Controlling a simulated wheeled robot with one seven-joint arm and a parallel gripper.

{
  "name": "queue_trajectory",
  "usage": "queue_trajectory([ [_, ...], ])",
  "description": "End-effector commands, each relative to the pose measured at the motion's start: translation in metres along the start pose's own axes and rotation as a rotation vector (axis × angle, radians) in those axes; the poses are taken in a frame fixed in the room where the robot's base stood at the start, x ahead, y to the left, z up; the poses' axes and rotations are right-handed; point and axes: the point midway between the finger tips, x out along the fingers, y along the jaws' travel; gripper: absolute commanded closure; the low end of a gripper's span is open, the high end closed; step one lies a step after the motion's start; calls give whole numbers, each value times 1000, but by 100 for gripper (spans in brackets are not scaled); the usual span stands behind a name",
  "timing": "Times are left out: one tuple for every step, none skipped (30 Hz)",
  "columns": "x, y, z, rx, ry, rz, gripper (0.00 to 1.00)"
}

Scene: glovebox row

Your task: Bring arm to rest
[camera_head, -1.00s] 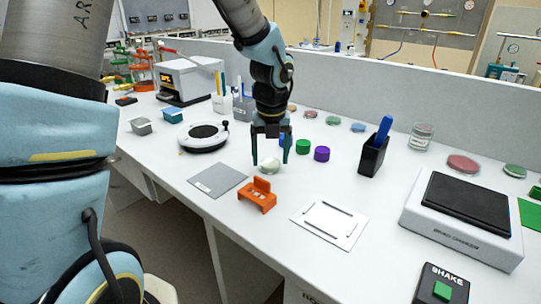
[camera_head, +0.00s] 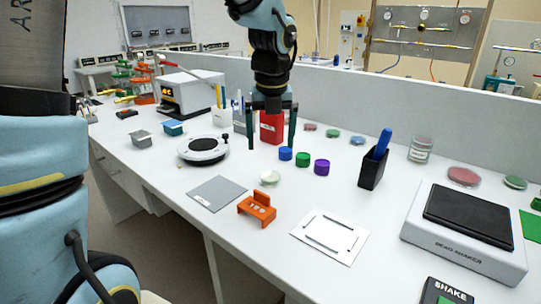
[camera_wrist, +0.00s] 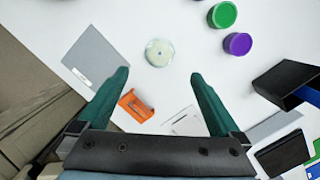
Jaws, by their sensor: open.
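My gripper (camera_head: 271,128) is open and empty in the head view, raised above the bench near its middle. Its two dark green fingers stand wide apart, and in the wrist view (camera_wrist: 162,85) nothing is between them. A small pale round dish (camera_head: 270,177) lies on the bench below and in front of the gripper. The dish also shows in the wrist view (camera_wrist: 159,53), beyond the fingertips. My arm comes down from the top of the head view.
An orange holder (camera_head: 257,209), a grey plate (camera_head: 217,193) and a white card (camera_head: 329,236) lie in front. Blue, green (camera_head: 302,159) and purple caps, a red box (camera_head: 271,127) and a black pen cup (camera_head: 372,170) stand around. A shaker (camera_head: 465,240) sits right.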

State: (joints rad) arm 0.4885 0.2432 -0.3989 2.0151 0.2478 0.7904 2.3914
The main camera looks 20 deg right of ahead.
Motion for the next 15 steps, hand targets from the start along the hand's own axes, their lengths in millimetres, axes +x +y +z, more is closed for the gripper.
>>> queue_trajectory([
  [-6,0,0,0,-2,0,0],
  [-9,0,0,0,-2,0,0],
  [-12,0,0,0,-1,0,0],
  [-13,0,0,0,0,1,0],
  [-14,0,0,0,0,1,0],
  [-16,0,0,0,1,1,0],
  [-16,0,0,0,1,1,0],
  [-16,0,0,-1,1,1,0],
  [-16,1,0,-7,1,1,0],
  [-16,3,0,-19,2,2,0],
  [-15,5,0,-40,2,2,0],
  [-13,10,0,-86,3,3,0],
  [-12,15,0,-134,3,4,0],
  [-10,22,0,-194,4,6,0],
  [-6,32,-1,-291,6,9,0],
])
